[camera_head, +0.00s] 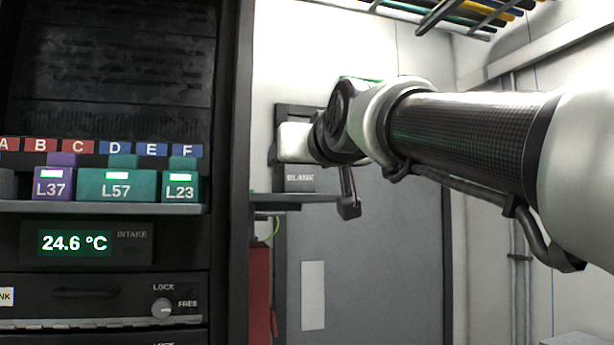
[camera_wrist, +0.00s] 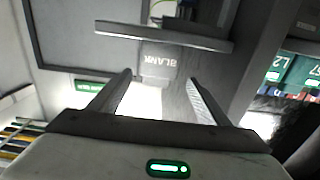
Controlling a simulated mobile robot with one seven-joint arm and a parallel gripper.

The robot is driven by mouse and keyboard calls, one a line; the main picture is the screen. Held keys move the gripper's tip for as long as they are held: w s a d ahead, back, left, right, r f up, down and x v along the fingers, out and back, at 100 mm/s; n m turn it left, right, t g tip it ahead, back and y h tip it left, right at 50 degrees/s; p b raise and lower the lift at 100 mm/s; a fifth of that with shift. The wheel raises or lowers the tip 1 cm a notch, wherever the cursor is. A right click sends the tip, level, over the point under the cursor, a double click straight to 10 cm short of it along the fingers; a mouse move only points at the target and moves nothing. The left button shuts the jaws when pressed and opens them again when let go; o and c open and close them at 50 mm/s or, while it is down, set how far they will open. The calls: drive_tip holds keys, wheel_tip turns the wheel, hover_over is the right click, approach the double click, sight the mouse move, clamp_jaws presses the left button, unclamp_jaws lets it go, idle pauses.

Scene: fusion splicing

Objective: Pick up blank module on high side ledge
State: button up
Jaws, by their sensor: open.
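The blank module (camera_head: 300,178) is a dark grey block marked BLANK. It sits on a thin grey ledge (camera_head: 308,199) beside the rack in the head view. In the upside-down wrist view the module (camera_wrist: 158,64) stands against the ledge (camera_wrist: 165,36), its lettering inverted. My gripper (camera_wrist: 158,76) is open, its two fingers apart with their tips on either side of the module's line in that view. Whether they touch it I cannot tell. In the head view my arm reaches in from the right, with its white hand just above the module; the fingers are not clear there.
A dark rack (camera_head: 222,110) stands left of the ledge, holding purple and green labelled modules on its own shelf (camera_head: 100,208). A grey door panel (camera_head: 380,250) lies behind and below. Coloured cables (camera_head: 480,12) run overhead. A red object (camera_head: 259,290) is below the ledge.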

drive_tip(key=shift+d+p+x, duration=0.2)
drive_tip(key=shift+p+x, duration=0.65)
drive_tip(key=shift+x, duration=2.6)
drive_tip(key=shift+f, duration=0.1)
drive_tip(key=c, duration=1.2)
